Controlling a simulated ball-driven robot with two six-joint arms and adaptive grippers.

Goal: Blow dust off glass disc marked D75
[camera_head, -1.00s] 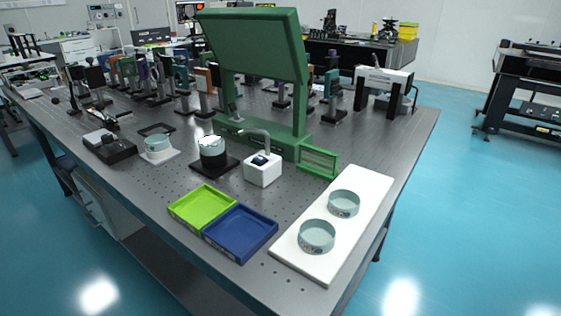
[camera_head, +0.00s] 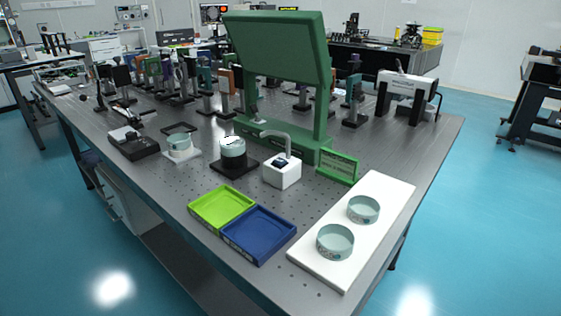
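Two pale glass discs lie on a white board (camera_head: 379,218) at the front right: a nearer one (camera_head: 335,242) and a farther one (camera_head: 364,210). Both carry small dark marks on their sides, too small to read, so I cannot tell which is D75. Another pale disc (camera_head: 179,142) sits on a small white base at the left. A round pale-topped piece (camera_head: 233,147) stands on a black base. A white block with a curved grey nozzle and dark top patch (camera_head: 283,175) stands beside it. Neither of my grippers is in view.
A green tray (camera_head: 206,222) and a blue tray (camera_head: 240,254) lie side by side at the table's front. A tall green stand (camera_head: 281,51) with a slanted panel rises behind the nozzle block. Several optical mounts crowd the back. Open blue floor lies to the right.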

